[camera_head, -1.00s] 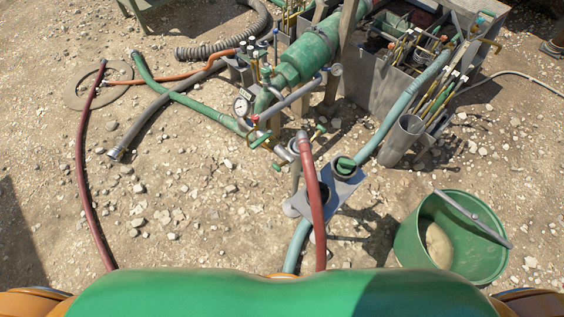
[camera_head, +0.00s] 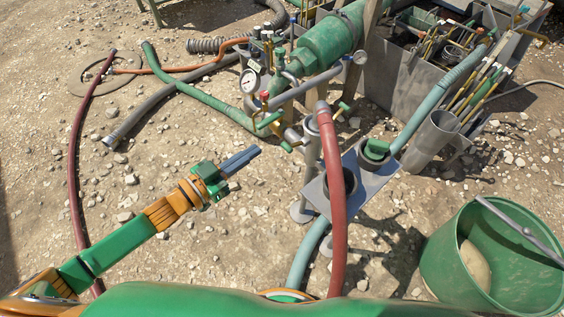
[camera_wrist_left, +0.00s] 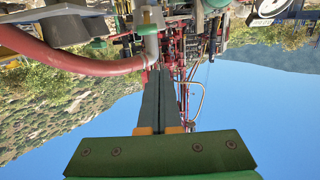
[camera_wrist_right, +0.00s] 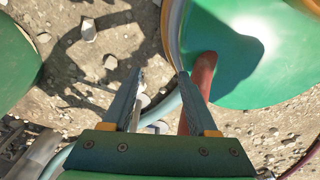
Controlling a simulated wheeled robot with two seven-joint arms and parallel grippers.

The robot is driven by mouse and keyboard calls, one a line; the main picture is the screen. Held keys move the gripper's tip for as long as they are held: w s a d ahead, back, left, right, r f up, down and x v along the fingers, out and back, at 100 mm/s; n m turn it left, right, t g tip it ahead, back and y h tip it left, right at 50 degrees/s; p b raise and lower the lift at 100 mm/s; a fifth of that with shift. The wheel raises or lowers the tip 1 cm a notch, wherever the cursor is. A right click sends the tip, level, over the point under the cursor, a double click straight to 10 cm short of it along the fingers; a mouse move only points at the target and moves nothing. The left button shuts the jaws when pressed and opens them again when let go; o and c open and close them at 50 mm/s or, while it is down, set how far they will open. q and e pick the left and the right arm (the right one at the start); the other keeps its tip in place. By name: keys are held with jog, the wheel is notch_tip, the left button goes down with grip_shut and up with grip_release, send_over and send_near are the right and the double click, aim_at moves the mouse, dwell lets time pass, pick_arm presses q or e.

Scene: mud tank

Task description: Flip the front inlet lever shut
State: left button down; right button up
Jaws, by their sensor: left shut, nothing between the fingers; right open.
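In the head view several small green levers sit on the pipework in front of the green cylinder: one (camera_head: 269,120) beside the gauge and another (camera_head: 342,108) right of the red hose's top. I cannot tell which is the front inlet lever. My left gripper (camera_head: 250,157) is shut and empty, left of the pipework and apart from it. In the left wrist view, which is upside down, its closed fingers (camera_wrist_left: 167,75) point towards the pipework and red hose. My right gripper (camera_wrist_right: 161,75) is open and empty; it shows only in the right wrist view.
A red hose (camera_head: 333,190) arches down from the pipework across the front. A grey plate (camera_head: 371,185) with round fittings stands beside it. A green bucket (camera_head: 446,250) is at the right. A grey metal bin (camera_head: 393,90) stands behind.

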pick_arm(q)
jog(key=shift+s+d+r+h, duration=0.4)
jog(key=shift+d+r, duration=0.1)
jog(key=shift+r, duration=0.05)
pick_arm(e)
jog(key=shift+f, duration=0.25)
pick_arm(q)
jog(key=b, duration=0.1)
send_over(282, 146)
jog(key=d, duration=0.1)
jog(key=shift+s+f, duration=0.25)
jog(key=f, duration=0.1)
jog(key=f+b, duration=0.1)
jog(key=shift+s+a+f, duration=0.2)
jog(key=shift+s+f, duration=0.05)
jog(key=shift+f, duration=0.05)
jog(key=shift+s+a+f, duration=0.2)
jog(key=shift+a+f, duration=0.05)
jog(key=shift+f, duration=0.3)
pick_arm(e)
jog(key=shift+w+d+f+t, duration=0.15)
jog(key=shift+w+d+f, duration=0.3)
jog(key=shift+f, duration=0.2)
jog(key=shift+w+d+f+t, duration=0.15)
jog(key=shift+w+d+f, duration=0.15)
jog(key=shift+w+f, duration=0.3)
jog(key=shift+s, duration=0.1)
